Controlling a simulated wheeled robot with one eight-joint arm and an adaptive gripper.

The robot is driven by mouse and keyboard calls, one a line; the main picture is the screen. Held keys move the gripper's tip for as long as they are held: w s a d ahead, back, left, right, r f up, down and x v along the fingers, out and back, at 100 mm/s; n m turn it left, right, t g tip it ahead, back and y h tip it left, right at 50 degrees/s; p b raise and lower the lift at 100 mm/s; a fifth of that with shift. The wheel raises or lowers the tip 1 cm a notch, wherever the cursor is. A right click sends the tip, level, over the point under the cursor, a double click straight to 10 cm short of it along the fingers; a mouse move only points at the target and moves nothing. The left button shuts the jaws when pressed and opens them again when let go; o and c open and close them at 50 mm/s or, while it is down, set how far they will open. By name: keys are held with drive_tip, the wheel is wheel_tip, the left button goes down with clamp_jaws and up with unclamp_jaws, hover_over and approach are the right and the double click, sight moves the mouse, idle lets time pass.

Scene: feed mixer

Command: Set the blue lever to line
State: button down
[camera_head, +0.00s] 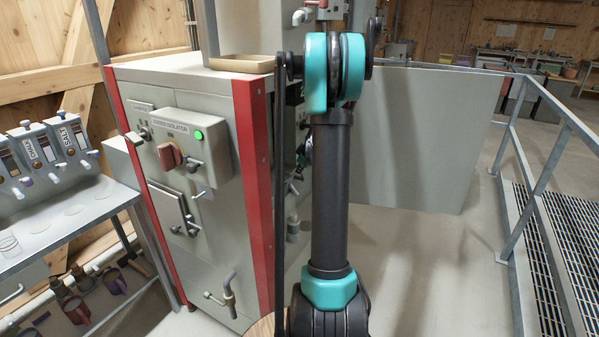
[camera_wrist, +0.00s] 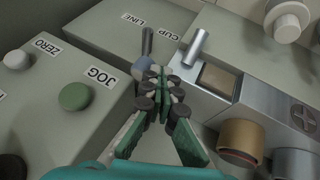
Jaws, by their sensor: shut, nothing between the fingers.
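In the wrist view a lever with a dark handle (camera_wrist: 147,42) and a blue round hub (camera_wrist: 143,67) sits on a grey panel. The handle points up in the picture, between the upside-down LINE label (camera_wrist: 138,19) and the CUP label (camera_wrist: 171,31). My gripper (camera_wrist: 159,84) is shut and empty, its fingertips just right of the blue hub. I cannot tell whether they touch it. The fingertips partly cover the hub's lower right side. In the head view my arm hides the gripper and I cannot make out the lever.
In the wrist view a green JOG button (camera_wrist: 74,96) and a white ZERO knob (camera_wrist: 17,59) lie left. A metal cylinder (camera_wrist: 195,47) and a brass-coloured cylinder (camera_wrist: 241,141) stand right. In the head view a grey cabinet (camera_head: 215,225) with red posts is left of my arm; railings (camera_head: 545,160) stand right.

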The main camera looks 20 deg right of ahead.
drive_tip(key=shift+w+d+r, duration=0.15)
drive_tip(key=shift+d, duration=0.05)
drive_tip(key=shift+w+d+r+m+g+y, duration=0.2)
drive_tip(key=shift+w+d+r+g+y, duration=0.1)
drive_tip(key=shift+w+d+g+y, duration=0.25)
drive_tip(key=shift+w+d+r+m+g+y, duration=0.25)
drive_tip(key=shift+w+d+g+y, duration=0.2)
drive_tip(key=shift+d, duration=0.25)
drive_tip(key=shift+w+d+r+m+g+y, duration=0.15)
drive_tip(key=shift+w+d+r+g+y, duration=0.15)
drive_tip(key=shift+w+d+g+y, duration=0.25)
drive_tip(key=shift+d, duration=0.15)
drive_tip(key=shift+s, duration=0.1)
